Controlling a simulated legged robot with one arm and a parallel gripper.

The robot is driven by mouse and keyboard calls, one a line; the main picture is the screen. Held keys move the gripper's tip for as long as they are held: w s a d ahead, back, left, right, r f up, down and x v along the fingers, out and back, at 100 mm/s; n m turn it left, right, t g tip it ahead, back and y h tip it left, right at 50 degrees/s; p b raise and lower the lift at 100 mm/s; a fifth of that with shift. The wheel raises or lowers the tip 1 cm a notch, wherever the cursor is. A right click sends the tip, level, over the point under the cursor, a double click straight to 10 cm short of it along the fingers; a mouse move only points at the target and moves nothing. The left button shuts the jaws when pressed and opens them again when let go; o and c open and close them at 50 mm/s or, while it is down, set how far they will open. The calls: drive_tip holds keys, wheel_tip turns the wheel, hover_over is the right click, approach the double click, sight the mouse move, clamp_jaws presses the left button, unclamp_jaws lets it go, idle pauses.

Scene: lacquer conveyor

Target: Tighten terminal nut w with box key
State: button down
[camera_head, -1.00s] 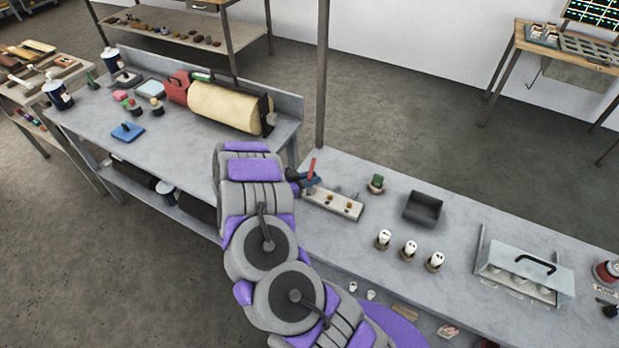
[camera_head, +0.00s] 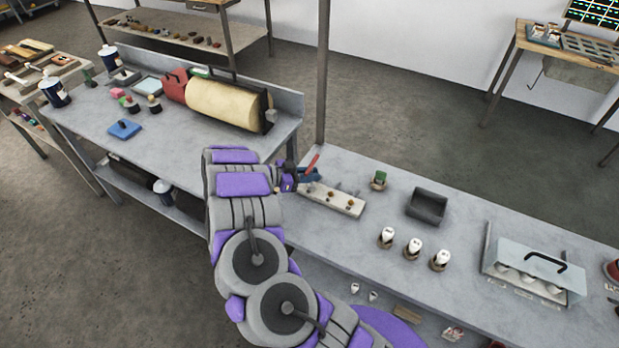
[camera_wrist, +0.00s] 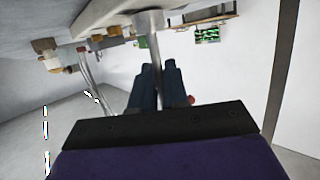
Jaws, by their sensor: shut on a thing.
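The pale terminal block (camera_head: 343,205) lies on the grey bench with several small brass-coloured nuts along it. My gripper (camera_head: 308,174) is at its left end, shut on the box key. The key's red handle part (camera_head: 312,162) sticks up beside the dark blue fingers. In the wrist view, which is upside down, my fingers (camera_wrist: 155,72) grip the key's steel shaft (camera_wrist: 153,48). Its wider socket end is at the block's face; whether it sits around a nut is hidden. Brass nuts (camera_wrist: 115,36) show beside it. I cannot tell which one is w.
A dark open tray (camera_head: 427,206), a green-topped part (camera_head: 379,180) and white pieces on brown bases (camera_head: 413,248) stand right of the block. A clear-covered box with a handle (camera_head: 533,270) is farther right. A post (camera_head: 322,80) rises behind the bench.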

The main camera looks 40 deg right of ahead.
sight(310, 167)
drive_tip(key=shift+f+m+g+y+b, duration=0.1)
drive_tip(key=shift+m+g+y+b, duration=1.05)
drive_tip(key=shift+b, duration=1.85)
drive_tip(key=shift+m+g+h, duration=0.25)
drive_tip(key=shift+m+g, duration=0.1)
drive_tip(key=shift+g, duration=0.1)
drive_tip(key=shift+d+m+g+y, duration=0.15)
drive_tip(key=shift+m+g+y, duration=0.45)
drive_tip(key=shift+m+g, duration=0.1)
drive_tip(key=shift+w+m+g+y, duration=0.1)
drive_tip(key=shift+m+g+y, duration=0.4)
drive_tip(key=shift+m+y, duration=0.15)
drive_tip(key=shift+r, duration=0.25)
drive_tip(key=shift+r, duration=1.35)
drive_tip(key=shift+h, duration=0.25)
